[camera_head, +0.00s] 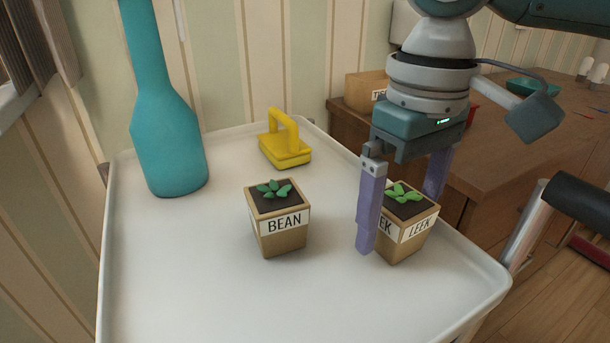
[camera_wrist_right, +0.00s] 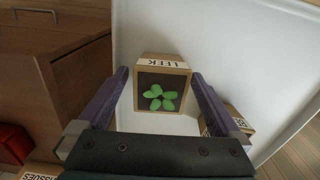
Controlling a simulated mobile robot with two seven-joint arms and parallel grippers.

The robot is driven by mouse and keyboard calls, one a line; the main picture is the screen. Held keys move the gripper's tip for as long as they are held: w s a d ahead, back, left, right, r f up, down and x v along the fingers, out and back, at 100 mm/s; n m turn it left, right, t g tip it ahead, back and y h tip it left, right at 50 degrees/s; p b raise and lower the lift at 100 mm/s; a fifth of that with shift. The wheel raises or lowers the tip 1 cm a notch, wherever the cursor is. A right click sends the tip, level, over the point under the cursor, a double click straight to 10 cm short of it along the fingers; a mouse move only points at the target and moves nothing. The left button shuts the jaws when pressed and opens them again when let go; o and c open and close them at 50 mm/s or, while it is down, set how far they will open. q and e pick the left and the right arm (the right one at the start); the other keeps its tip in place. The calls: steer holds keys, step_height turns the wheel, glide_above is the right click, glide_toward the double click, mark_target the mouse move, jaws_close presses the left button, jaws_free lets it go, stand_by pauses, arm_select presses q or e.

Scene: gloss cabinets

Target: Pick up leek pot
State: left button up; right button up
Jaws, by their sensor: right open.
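The leek pot (camera_head: 409,238) is a tan square pot with dark soil, green leaves and white LEEK labels. It stands upright on the right part of the white tray-topped table (camera_head: 190,290). My right gripper (camera_head: 400,215) is open, pointing down, with its purple fingers on either side of the pot. In the right wrist view the leek pot (camera_wrist_right: 161,68) lies between the two open fingers (camera_wrist_right: 162,92), with gaps visible on both sides. One finger partly hides the pot's label in the head view. My left gripper is not in view.
A similar bean pot (camera_head: 279,232) stands left of the leek pot. A yellow handled block (camera_head: 287,152) and a tall teal bottle (camera_head: 168,140) stand farther back. A wooden desk (camera_head: 480,150) with a tissue box (camera_head: 366,91) is beyond the right edge. The table's front left is clear.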

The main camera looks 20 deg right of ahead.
steer(key=shift+f, duration=0.25)
steer(key=c, duration=1.5)
